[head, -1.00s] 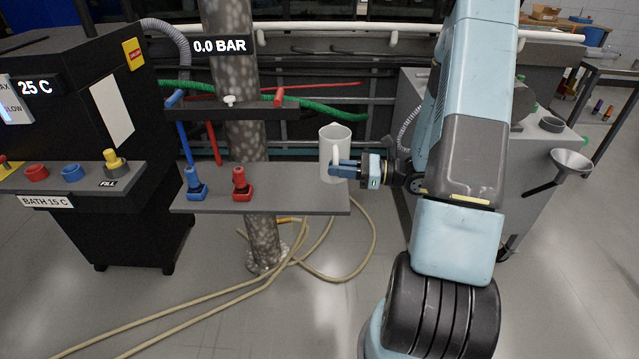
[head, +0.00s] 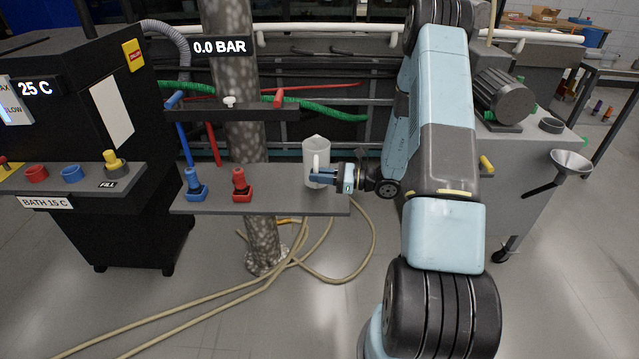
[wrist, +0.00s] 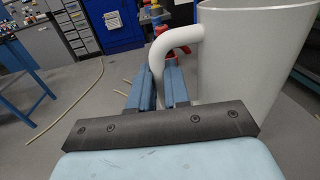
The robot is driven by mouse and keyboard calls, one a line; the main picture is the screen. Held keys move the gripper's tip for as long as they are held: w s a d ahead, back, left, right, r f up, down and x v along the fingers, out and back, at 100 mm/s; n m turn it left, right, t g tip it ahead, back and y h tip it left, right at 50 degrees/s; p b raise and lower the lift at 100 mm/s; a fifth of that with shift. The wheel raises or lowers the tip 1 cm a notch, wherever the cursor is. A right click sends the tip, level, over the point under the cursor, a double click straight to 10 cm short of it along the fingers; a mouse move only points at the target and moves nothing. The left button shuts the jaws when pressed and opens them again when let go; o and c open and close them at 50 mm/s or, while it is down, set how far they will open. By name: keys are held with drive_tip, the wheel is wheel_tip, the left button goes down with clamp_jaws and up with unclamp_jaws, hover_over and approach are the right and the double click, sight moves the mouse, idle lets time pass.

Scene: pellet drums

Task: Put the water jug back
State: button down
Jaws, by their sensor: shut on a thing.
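The water jug (head: 316,153) is white, upright, and at the right part of the grey shelf (head: 265,203) in the head view. Its base is at or just above the shelf; I cannot tell whether it touches. My gripper (head: 322,177) comes from the right and is shut on the jug's handle. In the wrist view the jug (wrist: 250,60) fills the upper right, and its curved handle (wrist: 160,50) passes down between the blue fingers (wrist: 160,88).
A blue connector (head: 195,185) and a red connector (head: 241,185) stand on the shelf left of the jug. A mottled post (head: 235,80) rises behind the shelf. A grey cabinet with a funnel (head: 571,160) is at the right. Hoses (head: 340,265) lie on the floor.

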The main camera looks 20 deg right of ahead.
drive_tip(key=shift+f, duration=1.3)
drive_tip(key=c, duration=1.1)
unclamp_jaws()
drive_tip(key=shift+s, duration=0.1)
